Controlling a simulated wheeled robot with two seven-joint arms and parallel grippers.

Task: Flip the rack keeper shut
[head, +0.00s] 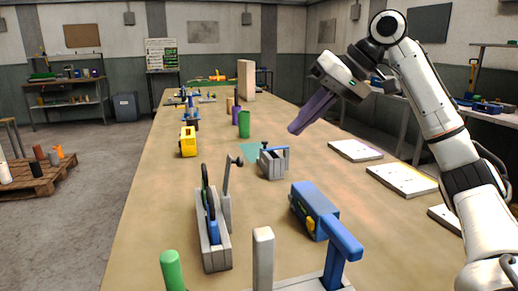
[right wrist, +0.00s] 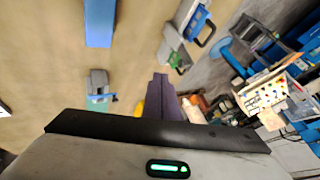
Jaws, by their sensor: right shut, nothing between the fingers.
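A long grey rack (head: 214,256) stands on the near left part of the table, holding upright dark and blue pieces. A thin grey arm with a dark knob, seemingly the rack keeper (head: 227,190), stands up at the rack's right side rather than lying across it. The rack also appears near the top of the right wrist view (right wrist: 173,48); I cannot make out the keeper there. My right gripper (head: 293,130) is raised above the table, beyond and right of the rack, clear of it. Its purple fingers (right wrist: 160,80) are together and empty. My left gripper is out of view.
A grey block with a blue handle (head: 272,166) stands beyond the rack, and a blue machine (head: 318,204) to its right. A yellow block (head: 188,142) and green cylinder (head: 216,124) stand farther back.

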